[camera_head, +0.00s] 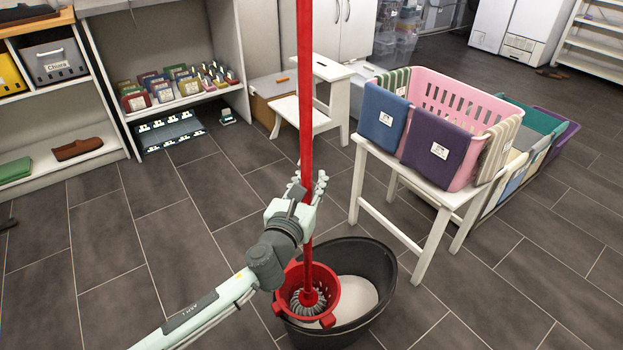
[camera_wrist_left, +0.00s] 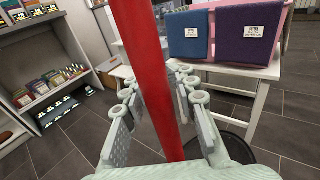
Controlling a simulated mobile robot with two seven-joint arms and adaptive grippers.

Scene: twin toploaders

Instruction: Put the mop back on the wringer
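The mop's red handle (camera_head: 305,90) stands nearly upright, and its grey strands (camera_head: 297,299) sit down inside the red wringer basket (camera_head: 329,283). The wringer is at the left side of a dark bucket (camera_head: 385,279) on the floor. My left gripper (camera_head: 308,181) is at the lower part of the handle, above the wringer. In the left wrist view its fingers (camera_wrist_left: 158,90) stand apart on either side of the handle, with a gap visible on the left, so it looks open around it. My right gripper is in neither view.
A white bench (camera_head: 388,236) right of the bucket carries a pink basket (camera_head: 465,97) with cloths over its rim. A white step stool (camera_head: 326,98) stands behind. Shelves (camera_head: 108,92) line the left. Tiled floor left and front right is clear.

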